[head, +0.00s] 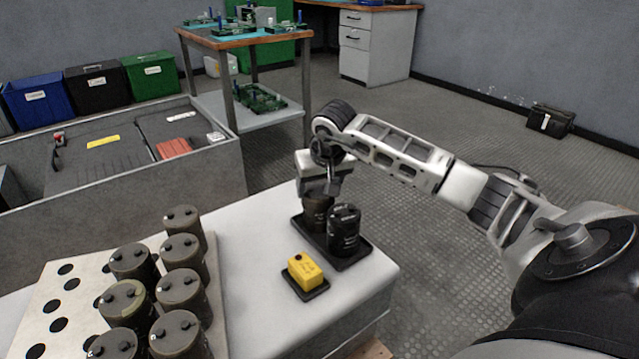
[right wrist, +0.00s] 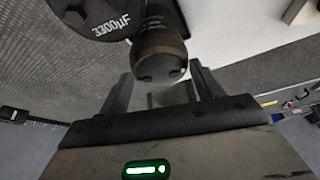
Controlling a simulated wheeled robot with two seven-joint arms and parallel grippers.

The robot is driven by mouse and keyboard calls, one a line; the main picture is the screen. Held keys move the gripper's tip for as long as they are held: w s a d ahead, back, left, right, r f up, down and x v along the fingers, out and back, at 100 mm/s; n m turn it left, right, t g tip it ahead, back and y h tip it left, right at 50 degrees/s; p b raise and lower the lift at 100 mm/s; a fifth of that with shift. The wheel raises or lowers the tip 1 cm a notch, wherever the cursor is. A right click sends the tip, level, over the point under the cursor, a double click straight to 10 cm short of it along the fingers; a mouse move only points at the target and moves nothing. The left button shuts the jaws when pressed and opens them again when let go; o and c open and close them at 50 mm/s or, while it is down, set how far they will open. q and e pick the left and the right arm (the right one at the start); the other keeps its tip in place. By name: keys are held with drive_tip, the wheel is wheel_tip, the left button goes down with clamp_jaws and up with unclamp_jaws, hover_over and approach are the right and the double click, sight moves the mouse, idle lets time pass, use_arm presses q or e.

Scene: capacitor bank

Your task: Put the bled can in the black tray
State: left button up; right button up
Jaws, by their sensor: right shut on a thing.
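My right gripper (head: 319,190) points down over the back of the black tray (head: 352,264) on the white table. It is shut on a dark olive can (head: 317,214), which is upright at the tray's back left. I cannot tell whether its base touches the tray. In the right wrist view the can (right wrist: 160,58) sits between the two fingers (right wrist: 162,92). A black can (head: 344,232) stands in the tray in front of and right of the held can; it also shows in the right wrist view (right wrist: 92,16), marked 3300µF. My left gripper is not in view.
A yellow box (head: 305,271) sits on a small black pad in front of the tray. Several olive cans (head: 181,291) stand on a pale board with holes (head: 52,312) at the left. A grey bin (head: 190,165) lies behind the table. White tabletop is clear between board and tray.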

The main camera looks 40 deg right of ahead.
idle(0.8)
drive_tip(key=o, duration=1.9)
drive_tip(key=shift+c, duration=0.2)
drive_tip(key=shift+f, duration=0.1)
drive_tip(key=shift+s+r, duration=0.1)
drive_tip(key=shift+r, duration=0.15)
use_arm(q)
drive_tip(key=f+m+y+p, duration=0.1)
drive_tip(key=p, duration=0.1)
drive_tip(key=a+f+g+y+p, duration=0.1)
drive_tip(key=p, duration=0.2)
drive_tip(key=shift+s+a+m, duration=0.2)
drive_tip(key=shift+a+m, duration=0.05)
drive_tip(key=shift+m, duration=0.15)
use_arm(e)
drive_tip(key=v, duration=1.5)
drive_tip(key=shift+r, duration=0.35)
drive_tip(key=shift+r, duration=0.1)
